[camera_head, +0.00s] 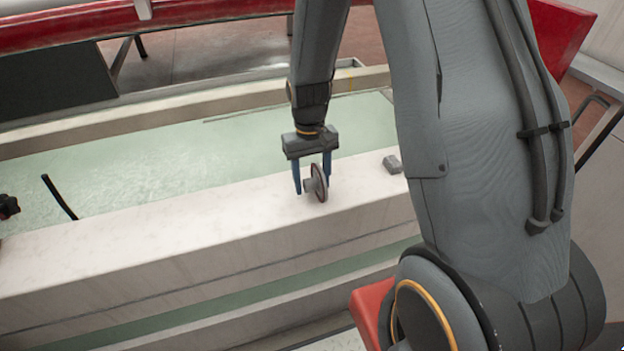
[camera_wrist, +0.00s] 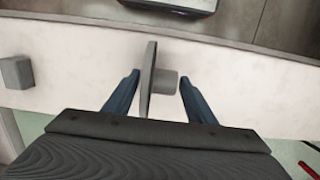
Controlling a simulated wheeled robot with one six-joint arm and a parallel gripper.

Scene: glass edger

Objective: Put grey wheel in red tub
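The grey wheel (camera_head: 318,184) stands on edge at the pale ledge, a thin disc with a short hub on one side. In the wrist view the wheel (camera_wrist: 148,82) is between the two blue fingers of my gripper (camera_wrist: 157,84), with a narrow gap on each side. My gripper (camera_head: 312,176) is open around it, pointing down. A red object (camera_head: 370,308) shows low in the head view, mostly hidden behind my arm. I cannot tell whether it is the red tub.
A small grey block (camera_head: 392,164) sits on the ledge (camera_head: 180,238) to the right of the wheel; it also shows in the wrist view (camera_wrist: 16,73). A black rod (camera_head: 60,197) sticks up at the left. The ledge between them is clear.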

